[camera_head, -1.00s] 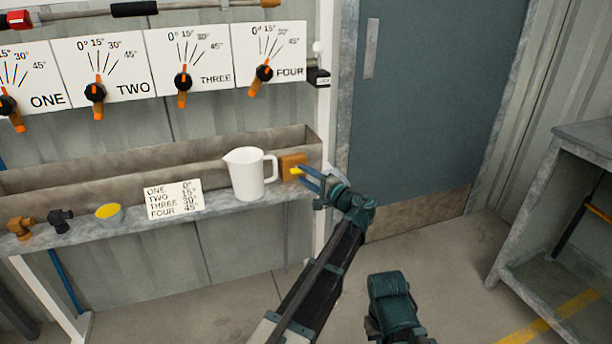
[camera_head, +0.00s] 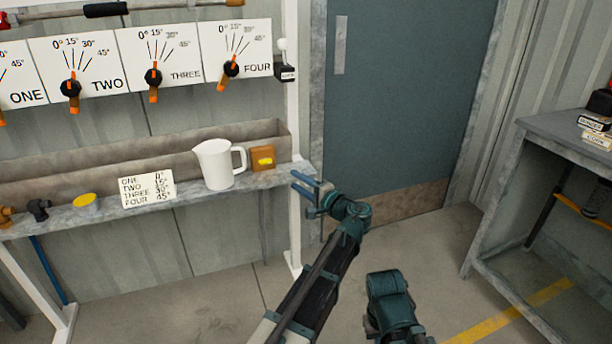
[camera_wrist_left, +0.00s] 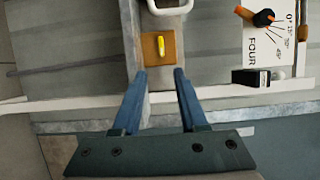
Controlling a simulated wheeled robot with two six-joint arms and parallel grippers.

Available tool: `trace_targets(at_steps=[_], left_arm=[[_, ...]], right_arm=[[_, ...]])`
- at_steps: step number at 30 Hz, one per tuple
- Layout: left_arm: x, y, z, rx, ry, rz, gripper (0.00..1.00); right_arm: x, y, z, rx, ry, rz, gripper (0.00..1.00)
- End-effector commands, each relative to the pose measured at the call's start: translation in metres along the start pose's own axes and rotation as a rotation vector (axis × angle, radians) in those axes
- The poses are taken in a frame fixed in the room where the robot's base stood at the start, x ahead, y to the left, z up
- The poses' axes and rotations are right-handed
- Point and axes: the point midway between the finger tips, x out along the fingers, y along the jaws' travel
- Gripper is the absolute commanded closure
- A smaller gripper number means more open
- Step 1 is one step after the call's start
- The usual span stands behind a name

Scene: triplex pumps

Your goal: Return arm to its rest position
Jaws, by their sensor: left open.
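My left gripper (camera_head: 304,187) is open and empty in the head view, just right of the shelf's end. In the left wrist view its two blue fingers (camera_wrist_left: 158,82) are spread apart with nothing between them. The left arm reaches up from the bottom of the head view. An orange block with a yellow piece (camera_head: 263,158) rests on the shelf, apart from the fingers. The same block (camera_wrist_left: 150,46) lies ahead of the fingertips in the wrist view. My right gripper does not show.
A white jug (camera_head: 217,164) stands on the shelf (camera_head: 188,192) beside the block. A card with angles (camera_head: 147,190) and dial panels (camera_head: 160,55) are to the left. A white post (camera_head: 293,120) is near the gripper. A grey bench (camera_head: 566,138) stands right; floor between is clear.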

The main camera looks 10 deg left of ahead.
Motion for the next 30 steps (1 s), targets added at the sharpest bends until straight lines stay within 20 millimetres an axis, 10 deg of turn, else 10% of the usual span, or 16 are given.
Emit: trace_targets(at_steps=[8, 15, 30], left_arm=[[-0.002, 0.08, 0.08, -0.132, -0.123, 0.364, 0.57], [-0.061, 0.174, 0.151, -0.309, -0.271, 0.877, 0.57], [-0.174, 0.221, 0.188, -0.498, -0.38, 1.462, 0.57]], right_arm=[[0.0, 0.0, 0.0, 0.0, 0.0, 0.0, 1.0], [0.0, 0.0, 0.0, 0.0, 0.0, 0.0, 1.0], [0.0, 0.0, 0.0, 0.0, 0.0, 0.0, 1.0]])
